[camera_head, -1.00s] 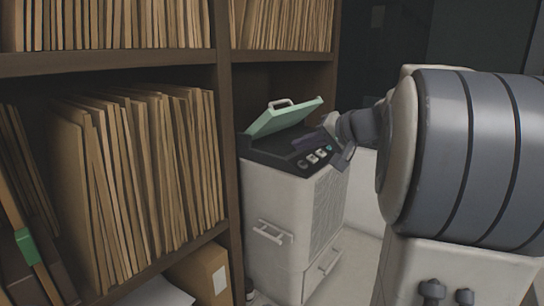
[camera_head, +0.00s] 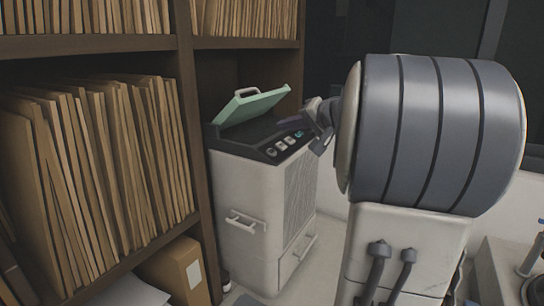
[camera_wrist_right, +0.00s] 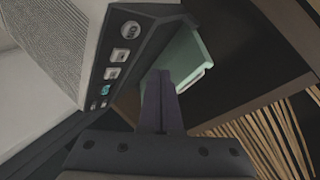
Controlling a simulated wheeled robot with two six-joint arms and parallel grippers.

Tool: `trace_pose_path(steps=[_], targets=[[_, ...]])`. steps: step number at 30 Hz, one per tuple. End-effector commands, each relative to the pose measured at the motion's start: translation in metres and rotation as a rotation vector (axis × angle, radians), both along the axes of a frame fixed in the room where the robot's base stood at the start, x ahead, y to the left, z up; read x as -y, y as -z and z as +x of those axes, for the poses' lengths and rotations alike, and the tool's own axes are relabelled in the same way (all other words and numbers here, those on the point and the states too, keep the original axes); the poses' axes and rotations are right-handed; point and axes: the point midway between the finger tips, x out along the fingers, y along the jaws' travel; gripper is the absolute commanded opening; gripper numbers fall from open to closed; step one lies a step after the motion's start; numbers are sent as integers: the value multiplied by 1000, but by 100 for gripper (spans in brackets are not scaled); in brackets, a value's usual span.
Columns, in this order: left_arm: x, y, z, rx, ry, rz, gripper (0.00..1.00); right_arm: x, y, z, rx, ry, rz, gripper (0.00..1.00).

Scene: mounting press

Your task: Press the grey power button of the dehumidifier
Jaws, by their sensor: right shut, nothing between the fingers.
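The dehumidifier (camera_head: 245,185) is a pale box with a dark top and a raised green lid (camera_head: 252,105). Its slanted dark panel holds a row of small buttons. A round grey button (camera_head: 272,152) is at the near left end and also shows in the right wrist view (camera_wrist_right: 130,29). A teal button (camera_head: 298,134) is toward the other end. I cannot read which is power. My right gripper (camera_head: 285,122) is shut and empty over the dark top, behind the button row. In the right wrist view its fingers (camera_wrist_right: 160,88) are beside the panel, apart from the buttons.
A brown shelf (camera_head: 190,130) full of folders (camera_head: 95,165) stands close along the left side. A cardboard box (camera_head: 180,270) is on its lower level. The raised lid stands close to my right fingers. A pale basin-like fixture (camera_head: 495,272) is at the lower right.

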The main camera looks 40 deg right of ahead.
Motion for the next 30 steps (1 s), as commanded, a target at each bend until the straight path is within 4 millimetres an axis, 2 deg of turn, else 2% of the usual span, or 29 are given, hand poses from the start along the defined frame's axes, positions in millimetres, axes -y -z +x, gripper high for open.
trace_pose_path(steps=[1, 5, 9, 15, 30], targets=[[0, 8, 0, 0, -1, 0, 0, -2, 12, 3, -2, -3, 2, 0], [0, 16, 0, 0, -2, 0, 0, -5, 28, 11, -1, -2, 3, 0], [0, 34, 0, 0, -5, 0, 0, -7, 43, 16, 0, -2, 0, 0], [0, 43, 0, -1, -6, 0, 0, -9, 49, 20, 0, -1, 1, 0], [0, 42, 0, -1, -6, 0, 0, -9, 49, 21, -1, -1, 0, 0]])
